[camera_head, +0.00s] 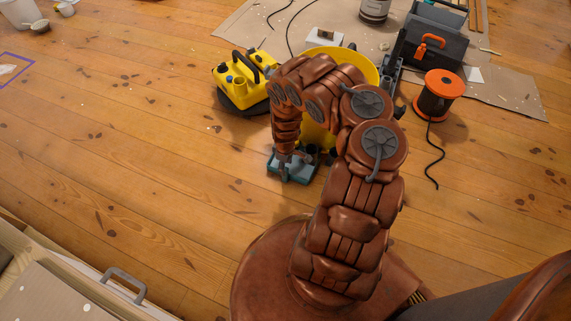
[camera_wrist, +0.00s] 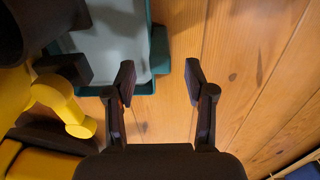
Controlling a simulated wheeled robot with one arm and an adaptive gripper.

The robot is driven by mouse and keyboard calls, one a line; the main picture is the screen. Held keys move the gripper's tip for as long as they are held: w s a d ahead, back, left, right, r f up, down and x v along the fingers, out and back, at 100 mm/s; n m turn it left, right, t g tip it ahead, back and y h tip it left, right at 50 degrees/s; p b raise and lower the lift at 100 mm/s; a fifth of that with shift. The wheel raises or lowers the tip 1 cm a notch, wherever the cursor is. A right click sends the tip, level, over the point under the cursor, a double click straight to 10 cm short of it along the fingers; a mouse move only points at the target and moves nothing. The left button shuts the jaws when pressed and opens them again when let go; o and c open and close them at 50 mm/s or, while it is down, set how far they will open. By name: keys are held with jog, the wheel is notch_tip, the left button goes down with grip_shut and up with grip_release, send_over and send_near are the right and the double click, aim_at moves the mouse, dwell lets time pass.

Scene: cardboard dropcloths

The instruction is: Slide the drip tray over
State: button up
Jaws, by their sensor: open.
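The drip tray is a shallow teal tray (camera_head: 304,174) on the wooden floor, partly hidden by my arm in the head view. In the wrist view the tray (camera_wrist: 112,44) fills the upper left, with a grey inside and a teal rim. My gripper (camera_wrist: 160,82) is open and empty. Its left finger overlaps the tray's near right corner in the picture. Its right finger is over bare floor to the right of the tray. I cannot tell whether a finger touches the rim. In the head view my gripper (camera_head: 285,172) points down at the tray.
Dark and yellow parts (camera_wrist: 60,105) crowd the tray's left side in the wrist view. A yellow machine (camera_head: 241,85) and a yellow round object (camera_head: 362,66) stand behind the tray. An orange cable reel (camera_head: 437,97) stands to the right. Floor left of the tray is clear.

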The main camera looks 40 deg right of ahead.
jog(key=shift+f+b, duration=1.85)
jog(key=shift+f, duration=0.8)
jog(key=shift+c, duration=0.2)
grip_shut()
